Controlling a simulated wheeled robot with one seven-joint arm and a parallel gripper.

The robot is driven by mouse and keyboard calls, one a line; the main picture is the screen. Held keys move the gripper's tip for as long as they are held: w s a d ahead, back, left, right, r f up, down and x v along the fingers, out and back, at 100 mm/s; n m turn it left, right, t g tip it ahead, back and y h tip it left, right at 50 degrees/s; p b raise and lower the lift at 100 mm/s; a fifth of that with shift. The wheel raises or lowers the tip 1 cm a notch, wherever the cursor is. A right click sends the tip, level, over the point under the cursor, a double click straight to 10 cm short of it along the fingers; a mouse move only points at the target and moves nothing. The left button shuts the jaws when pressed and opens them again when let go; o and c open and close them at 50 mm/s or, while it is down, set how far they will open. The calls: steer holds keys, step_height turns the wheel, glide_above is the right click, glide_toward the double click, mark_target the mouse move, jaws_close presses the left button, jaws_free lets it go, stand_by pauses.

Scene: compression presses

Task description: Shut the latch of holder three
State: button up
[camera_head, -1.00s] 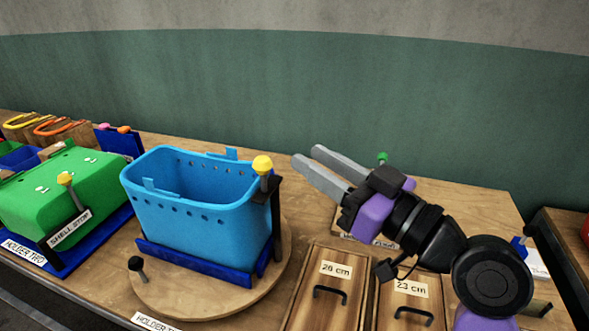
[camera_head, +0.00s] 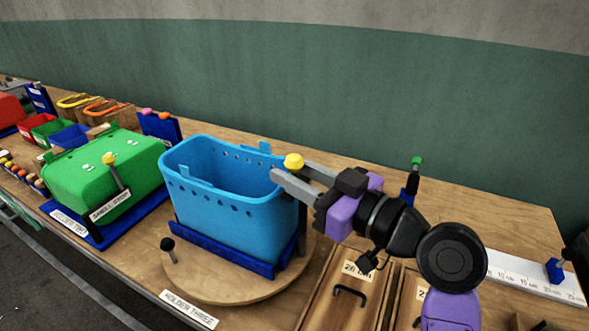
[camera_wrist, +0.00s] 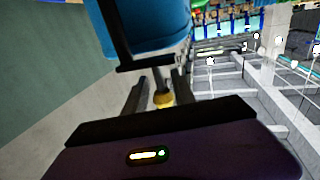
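Holder three is a blue frame (camera_head: 215,252) on a round wooden disc, with its label (camera_head: 188,310) at the front. A light-blue perforated bin (camera_head: 225,215) sits in it, open at the top. The latch's yellow knob (camera_head: 293,160) stands at the bin's right side; its black post is partly hidden by my gripper. My gripper (camera_head: 285,169) reaches in from the right, its grey fingers apart at the knob. In the wrist view the yellow knob (camera_wrist: 163,99) shows between the two open fingers (camera_wrist: 159,80), with gaps visible; contact is not clear.
A black knob (camera_head: 167,244) stands on the disc's front left. Holder two with a green shell (camera_head: 105,172) is to the left. Wooden boards with black handles (camera_head: 349,291) lie below my arm. A white ruler (camera_head: 520,275) and a green-tipped post (camera_head: 416,163) are to the right.

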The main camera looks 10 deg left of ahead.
steer(key=shift+a, duration=0.1)
jaws_close()
